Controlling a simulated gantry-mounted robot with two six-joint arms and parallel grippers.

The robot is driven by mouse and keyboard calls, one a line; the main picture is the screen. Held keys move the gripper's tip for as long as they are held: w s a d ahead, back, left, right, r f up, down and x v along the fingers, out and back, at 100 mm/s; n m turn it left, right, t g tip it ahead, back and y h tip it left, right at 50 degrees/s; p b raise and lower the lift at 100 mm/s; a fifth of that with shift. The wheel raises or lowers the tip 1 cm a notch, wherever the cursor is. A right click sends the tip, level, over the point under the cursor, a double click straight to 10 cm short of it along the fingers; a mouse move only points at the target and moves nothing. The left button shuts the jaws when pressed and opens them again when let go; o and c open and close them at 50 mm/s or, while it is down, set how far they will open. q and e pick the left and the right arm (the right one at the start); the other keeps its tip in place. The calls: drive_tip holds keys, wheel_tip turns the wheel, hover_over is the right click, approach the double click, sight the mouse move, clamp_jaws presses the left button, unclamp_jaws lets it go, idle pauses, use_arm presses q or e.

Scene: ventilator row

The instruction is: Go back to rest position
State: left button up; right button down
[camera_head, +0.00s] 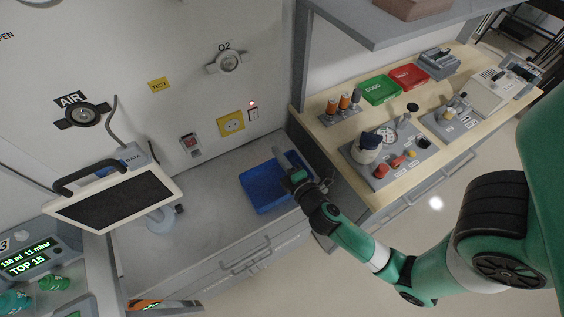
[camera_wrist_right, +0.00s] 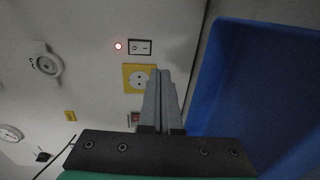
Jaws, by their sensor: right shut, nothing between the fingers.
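My right gripper (camera_head: 277,152) is over the blue tray (camera_head: 259,187) on the grey bench, its fingers pointing toward the back wall. In the right wrist view its two fingers (camera_wrist_right: 161,72) lie together, shut with nothing between them, and the tray (camera_wrist_right: 235,75) fills the right side. My right arm reaches in from the right across the front of the bench. My left gripper is in neither view.
A monitor (camera_head: 115,199) stands on the bench at left. A yellow socket (camera_head: 231,124) and a switch (camera_head: 253,114) with a lit red light are on the wall. A wooden worktop at right holds green (camera_head: 380,89) and red (camera_head: 408,76) trays and several fittings. A shelf overhangs it.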

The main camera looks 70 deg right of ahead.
drive_tip(key=shift+v, duration=1)
drive_tip(key=shift+f, duration=0.15)
drive_tip(key=shift+a, duration=0.1)
drive_tip(key=w+a+r+m+t+p, duration=0.1)
drive_tip(key=w+r+t+p, duration=0.1)
drive_tip(key=w+r, duration=0.5)
drive_tip(key=w+a+r+t+p, duration=0.1)
drive_tip(key=w+r+t+p, duration=0.15)
drive_tip(key=r, duration=0.95)
drive_tip(key=w+a+r+m+t+p, duration=0.2)
drive_tip(key=a+r+m+p, duration=0.15)
drive_tip(key=r, duration=1.05)
drive_tip(key=w+a+r+m+t+p, duration=0.1)
drive_tip(key=a+r+m+t+p, duration=0.2)
drive_tip(key=r, duration=1.2)
drive_tip(key=s+a+r+t+y, duration=0.2)
drive_tip(key=a+r+y, duration=0.4)
drive_tip(key=r, duration=0.2)
drive_tip(key=s+a+r+m+t+y, duration=0.1)
drive_tip(key=s+a+r+t+y, duration=0.2)
drive_tip(key=a+r+y, duration=0.3)
wheel_tip(320, 180, up, 3)
drive_tip(key=shift+a+f+y+p, duration=0.1)
drive_tip(key=shift+a+y+p, duration=0.2)
drive_tip(key=shift+y, duration=0.4)
drive_tip(key=shift+d, duration=0.1)
